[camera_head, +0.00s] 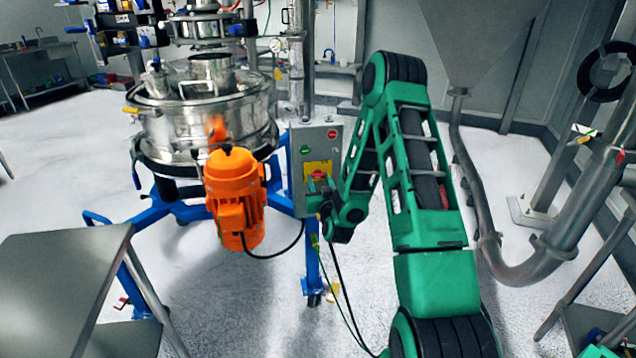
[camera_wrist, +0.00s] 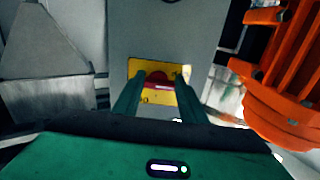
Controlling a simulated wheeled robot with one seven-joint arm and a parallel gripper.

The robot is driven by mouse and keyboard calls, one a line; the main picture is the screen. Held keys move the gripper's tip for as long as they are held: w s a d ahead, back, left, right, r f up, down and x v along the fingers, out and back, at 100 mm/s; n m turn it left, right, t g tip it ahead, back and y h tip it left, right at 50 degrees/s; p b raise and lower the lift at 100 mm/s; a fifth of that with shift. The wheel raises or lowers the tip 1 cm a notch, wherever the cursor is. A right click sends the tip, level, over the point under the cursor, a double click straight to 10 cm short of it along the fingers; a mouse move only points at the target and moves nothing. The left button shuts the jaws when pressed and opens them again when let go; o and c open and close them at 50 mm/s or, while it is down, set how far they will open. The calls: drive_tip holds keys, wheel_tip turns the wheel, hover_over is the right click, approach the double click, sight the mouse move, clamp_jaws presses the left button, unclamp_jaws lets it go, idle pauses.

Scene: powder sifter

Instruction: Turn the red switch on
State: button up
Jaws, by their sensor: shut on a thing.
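The red switch (camera_head: 317,175) sits on a yellow plate (camera_head: 314,166) low on the grey control box (camera_head: 330,143). In the wrist view, the red switch (camera_wrist: 159,83) shows between the two green fingers of my gripper (camera_wrist: 158,90), in front of the yellow plate (camera_wrist: 142,68). My gripper (camera_head: 320,190) is at the lower front of the box in the head view and is shut on the red switch. The fingers partly hide the switch and plate, and the switch's exact turn angle is hard to tell.
The orange motor (camera_head: 234,190) hangs left of the box, close to it; it also shows at the right of the wrist view (camera_wrist: 285,85). The steel sifter (camera_head: 195,115) stands behind on a blue frame. A cable hangs below the box. A metal table (camera_head: 60,275) is at left.

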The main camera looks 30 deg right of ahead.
drive_tip(key=shift+a+m, duration=0.1)
drive_tip(key=shift+m, duration=0.2)
drive_tip(key=m, duration=0.4)
drive_tip(key=shift+a, duration=0.15)
drive_tip(key=m, duration=0.4)
drive_tip(key=shift+r+m, duration=0.15)
drive_tip(key=shift+m, duration=0.15)
drive_tip(key=m, duration=0.4)
drive_tip(key=shift+a+r, duration=0.1)
drive_tip(key=shift+r, duration=0.05)
drive_tip(key=shift+w+m, duration=0.1)
drive_tip(key=shift+m, duration=2.1)
drive_tip(key=o, duration=1.1)
drive_tip(key=shift+c, duration=0.2)
